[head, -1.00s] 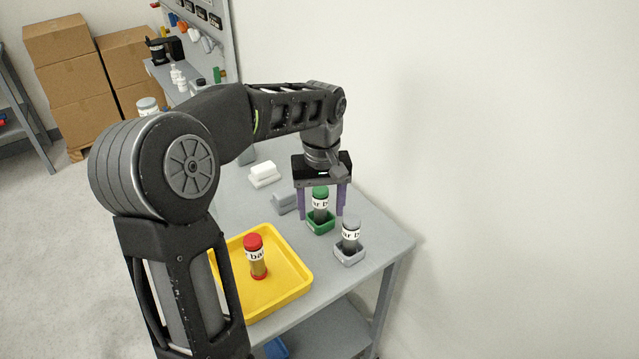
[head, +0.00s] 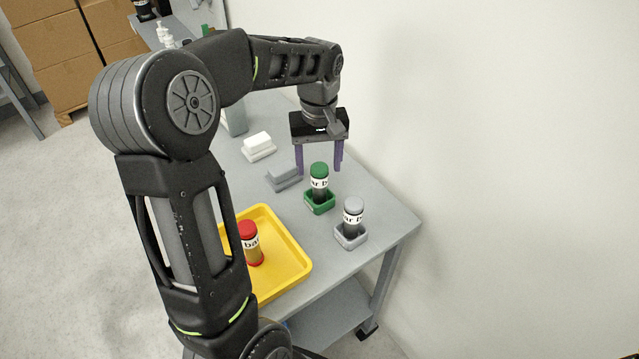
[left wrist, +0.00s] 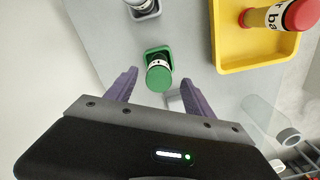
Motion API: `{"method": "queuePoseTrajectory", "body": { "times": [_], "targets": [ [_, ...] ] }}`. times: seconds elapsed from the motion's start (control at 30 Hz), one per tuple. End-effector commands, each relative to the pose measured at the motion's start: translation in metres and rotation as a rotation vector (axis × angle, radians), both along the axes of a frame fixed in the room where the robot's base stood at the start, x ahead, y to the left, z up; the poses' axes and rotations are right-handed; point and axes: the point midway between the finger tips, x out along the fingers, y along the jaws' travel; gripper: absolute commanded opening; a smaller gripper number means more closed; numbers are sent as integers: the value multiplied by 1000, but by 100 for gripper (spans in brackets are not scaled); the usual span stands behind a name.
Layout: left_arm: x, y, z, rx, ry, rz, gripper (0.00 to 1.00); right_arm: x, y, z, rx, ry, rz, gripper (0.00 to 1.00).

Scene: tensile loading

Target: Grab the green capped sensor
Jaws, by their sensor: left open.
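The green capped sensor (head: 319,183) stands upright in a small green holder (head: 320,204) on the grey table. It also shows in the left wrist view (left wrist: 158,75), its green cap facing the camera, ahead of and between the spread fingers. My left gripper (head: 320,171) is open and empty, its purple fingers pointing down. In the head view it is above and slightly behind the sensor, apart from it. In the left wrist view the gripper (left wrist: 160,90) shows both fingers wide apart. My right gripper is not in view.
A grey capped sensor (head: 352,217) stands in a grey holder (head: 350,238) close to the right. A yellow tray (head: 296,272) holds a red capped one (head: 250,243). Grey (head: 284,178) and white (head: 258,146) blocks lie left of the gripper. A wall is at the right.

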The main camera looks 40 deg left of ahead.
Motion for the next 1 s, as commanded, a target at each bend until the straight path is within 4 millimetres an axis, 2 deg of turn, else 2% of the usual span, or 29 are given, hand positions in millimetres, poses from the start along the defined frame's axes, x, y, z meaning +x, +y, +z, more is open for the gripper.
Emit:
{"method": "queuePoseTrajectory", "body": {
  "times": [0.37, 0.47, 0.73, 1.0],
  "targets": [
    [0, 0, -5, 0, 0, 0, 61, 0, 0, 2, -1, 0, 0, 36],
    [0, 0, -13, -1, 4, -1, 61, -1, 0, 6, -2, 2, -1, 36],
    [2, 0, -51, 1, 2, -1, 61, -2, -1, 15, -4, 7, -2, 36],
    [2, 0, -56, 0, 0, -1, 61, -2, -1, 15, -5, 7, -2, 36]
  ]
}}
